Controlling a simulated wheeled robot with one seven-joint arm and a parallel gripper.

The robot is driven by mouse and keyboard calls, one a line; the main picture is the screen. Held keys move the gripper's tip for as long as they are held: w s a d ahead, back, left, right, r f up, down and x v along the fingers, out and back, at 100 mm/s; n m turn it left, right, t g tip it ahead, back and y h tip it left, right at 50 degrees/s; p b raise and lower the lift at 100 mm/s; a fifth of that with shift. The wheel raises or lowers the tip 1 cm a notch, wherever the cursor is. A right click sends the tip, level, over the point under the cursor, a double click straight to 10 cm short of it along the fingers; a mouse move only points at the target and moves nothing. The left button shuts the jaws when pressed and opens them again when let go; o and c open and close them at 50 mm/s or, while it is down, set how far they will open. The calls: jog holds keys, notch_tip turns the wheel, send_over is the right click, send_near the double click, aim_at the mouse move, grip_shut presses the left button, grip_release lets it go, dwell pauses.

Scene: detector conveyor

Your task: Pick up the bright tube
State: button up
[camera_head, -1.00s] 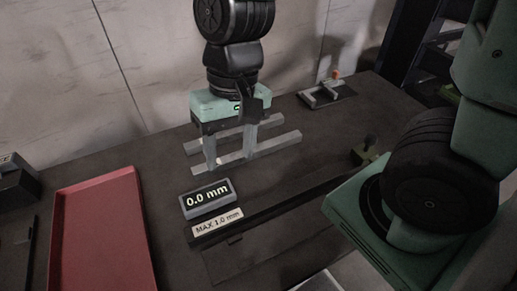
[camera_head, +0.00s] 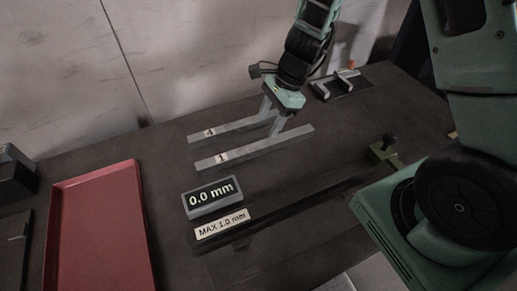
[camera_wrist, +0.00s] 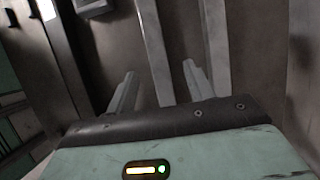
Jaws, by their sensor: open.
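No tube in view stands out as clearly brighter than the rest. Two long pale grey bars lie side by side on the dark table: the bar marked 4 (camera_head: 230,129) behind and the bar marked 1 (camera_head: 250,151) in front. Both also show in the wrist view, as the left bar (camera_wrist: 152,45) and the right bar (camera_wrist: 215,45). My gripper (camera_head: 271,121) is open over the right part of the bars, its fingers pointing down. I cannot tell whether the fingers touch a bar.
A display (camera_head: 212,197) reads 0.0 mm, with a plate (camera_head: 222,224) marked MAX 1.0 mm in front. A red tray (camera_head: 97,225) lies at the left. A small dark fixture (camera_head: 341,84) stands at the back right.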

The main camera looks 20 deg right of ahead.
aim_at(258, 145)
jog(key=x, duration=0.7)
jog(key=shift+s+a+b, duration=0.2)
jog(key=shift+s+b, duration=0.1)
jog(key=shift+b, duration=0.1)
jog(key=shift+c, duration=0.3)
grip_shut()
